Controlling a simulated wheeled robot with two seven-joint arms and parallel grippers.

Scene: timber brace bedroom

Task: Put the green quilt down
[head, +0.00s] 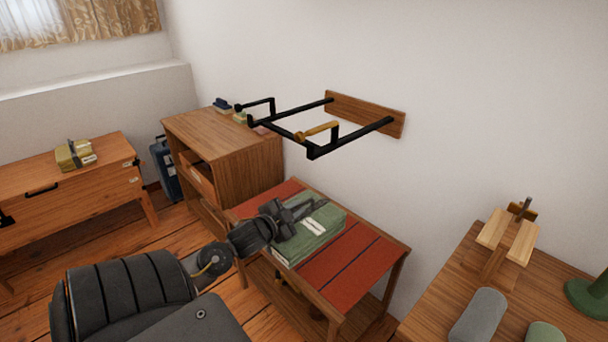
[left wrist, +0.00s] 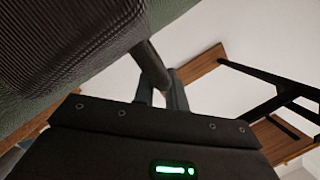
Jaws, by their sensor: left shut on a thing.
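The green quilt (head: 322,222) is a folded stack with a pale label, at the red-topped wooden bench (head: 345,275) in the head view. My left gripper (head: 296,212) is over the quilt's left part and is shut on it. I cannot tell whether the quilt's underside rests fully on the bench top. My right gripper is not in view.
A black wall rack (head: 315,150) juts out above the bench. A wooden cabinet (head: 225,140) stands behind left, and a chest (head: 60,185) with a yellowish bundle (head: 75,155) stands at far left. A wooden table (head: 455,275) with rolled items is at right. The bench's right part is bare.

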